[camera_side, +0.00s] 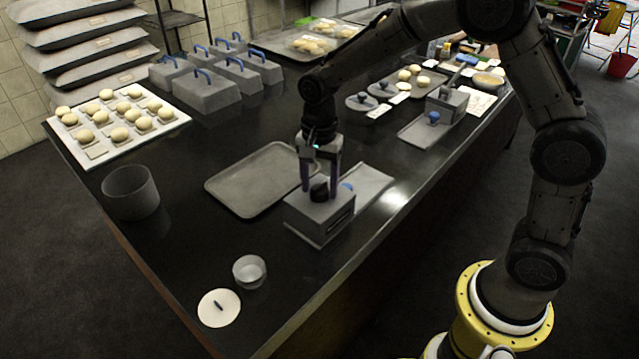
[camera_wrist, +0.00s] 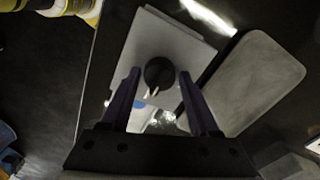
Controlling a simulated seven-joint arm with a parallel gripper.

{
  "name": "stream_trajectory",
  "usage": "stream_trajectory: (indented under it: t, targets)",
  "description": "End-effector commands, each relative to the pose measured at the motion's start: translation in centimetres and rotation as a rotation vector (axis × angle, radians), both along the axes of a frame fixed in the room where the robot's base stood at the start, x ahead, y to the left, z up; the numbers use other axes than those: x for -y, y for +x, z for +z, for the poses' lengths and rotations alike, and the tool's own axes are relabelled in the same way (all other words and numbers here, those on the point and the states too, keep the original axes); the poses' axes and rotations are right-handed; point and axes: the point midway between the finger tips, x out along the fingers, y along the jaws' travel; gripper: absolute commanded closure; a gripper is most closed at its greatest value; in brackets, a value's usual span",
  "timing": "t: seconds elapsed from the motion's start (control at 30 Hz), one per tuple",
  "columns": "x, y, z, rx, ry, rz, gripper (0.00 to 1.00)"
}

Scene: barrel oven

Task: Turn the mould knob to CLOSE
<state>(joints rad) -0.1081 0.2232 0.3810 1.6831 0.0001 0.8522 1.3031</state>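The mould (camera_side: 320,217) is a grey box near the table's front edge. Its dark round knob (camera_side: 319,192) sits on top. In the wrist view the knob (camera_wrist: 159,74) shows a pale pointer mark at its lower edge, and the grey box top (camera_wrist: 190,48) lies around it. No CLOSE lettering is readable. My gripper (camera_side: 320,190) points down over the box with its purple fingers on either side of the knob. In the wrist view my gripper (camera_wrist: 160,78) has its fingers apart, with gaps between them and the knob.
An empty grey tray (camera_side: 262,180) lies left of the box. A flat plate with a blue knob (camera_side: 347,187) is behind the box. A cup (camera_side: 249,270), a white disc (camera_side: 219,308) and a grey bowl (camera_side: 130,192) stand at front left. Buns on a board (camera_side: 96,152) are farther back.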

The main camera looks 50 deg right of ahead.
Motion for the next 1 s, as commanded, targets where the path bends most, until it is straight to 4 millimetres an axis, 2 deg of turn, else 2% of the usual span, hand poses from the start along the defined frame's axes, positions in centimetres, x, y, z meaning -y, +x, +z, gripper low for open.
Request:
stream_trajectory:
  t: [0.03, 0.1, 0.37, 0.5, 0.67, 1.0]
  targets:
    - [0.0, 0.0, 0.0, 0.0, 0.0, 0.0, 0.27]
    - [0.0, 0.0, -0.1, -0.001, 0.0, 0.001, 0.18]
    - [0.0, 0.0, -0.1, -0.001, 0.0, 0.002, 0.18]
    - [0.0, 0.0, 0.7, 0.001, 0.0, 0.002, 0.18]
    - [0.0, 0.1, 3.3, 0.005, 0.001, 0.002, 0.18]
    - [0.0, 0.1, 10.5, 0.003, 0.0, 0.001, 0.18]
